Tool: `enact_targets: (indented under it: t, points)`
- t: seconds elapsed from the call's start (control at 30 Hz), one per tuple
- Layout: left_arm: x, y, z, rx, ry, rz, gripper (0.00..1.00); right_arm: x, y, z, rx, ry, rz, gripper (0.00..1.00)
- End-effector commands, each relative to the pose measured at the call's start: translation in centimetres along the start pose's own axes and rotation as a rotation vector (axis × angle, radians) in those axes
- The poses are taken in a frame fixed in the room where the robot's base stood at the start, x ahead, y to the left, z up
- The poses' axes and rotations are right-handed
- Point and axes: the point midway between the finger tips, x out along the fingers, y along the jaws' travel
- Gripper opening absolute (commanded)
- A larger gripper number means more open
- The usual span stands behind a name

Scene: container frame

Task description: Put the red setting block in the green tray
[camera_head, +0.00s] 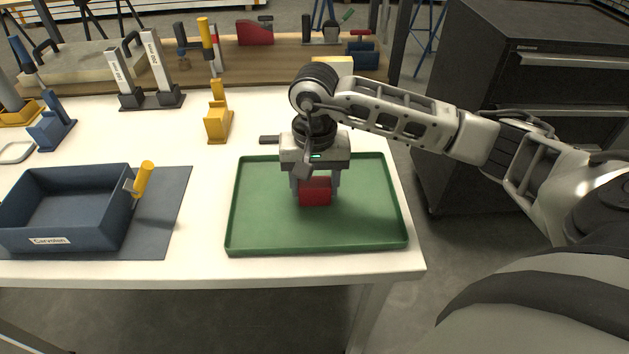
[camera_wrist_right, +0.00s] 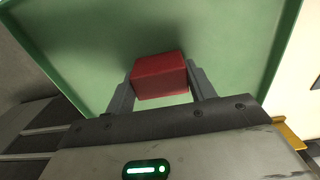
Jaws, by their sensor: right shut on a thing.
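The red setting block (camera_head: 315,192) is between the fingers of my right gripper (camera_head: 315,186), over the middle of the green tray (camera_head: 375,235). In the right wrist view the block (camera_wrist_right: 160,77) sits between the two fingertips of my right gripper (camera_wrist_right: 162,86), with the green tray (camera_wrist_right: 90,40) behind it. The gripper is shut on the block and points down. I cannot tell whether the block touches the tray floor. The rest of the tray is empty. My left gripper is not in view.
A blue bin (camera_head: 70,205) on a dark mat stands to the left, with a yellow-handled tool (camera_head: 143,180) at its side. A yellow holder (camera_head: 218,118) and a dark stand (camera_head: 150,98) are behind. The table's right edge lies just beyond the tray.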

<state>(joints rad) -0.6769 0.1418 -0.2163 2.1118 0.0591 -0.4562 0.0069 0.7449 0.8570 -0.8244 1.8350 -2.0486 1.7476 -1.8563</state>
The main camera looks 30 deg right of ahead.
Motion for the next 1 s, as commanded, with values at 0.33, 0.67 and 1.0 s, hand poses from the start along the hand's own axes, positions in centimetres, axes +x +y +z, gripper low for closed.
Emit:
enact_targets:
  t: [0.33,0.67,1.0]
  points:
    - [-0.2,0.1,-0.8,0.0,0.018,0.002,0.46,0.0,0.0,0.0,0.0,0.0,0.0,0.76]
    - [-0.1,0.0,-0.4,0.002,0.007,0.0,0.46,-3.8,-0.1,-0.1,-0.001,0.006,-0.003,0.76]
    - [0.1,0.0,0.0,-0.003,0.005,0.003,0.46,-10.6,0.0,-0.1,0.0,0.003,-0.002,0.76]
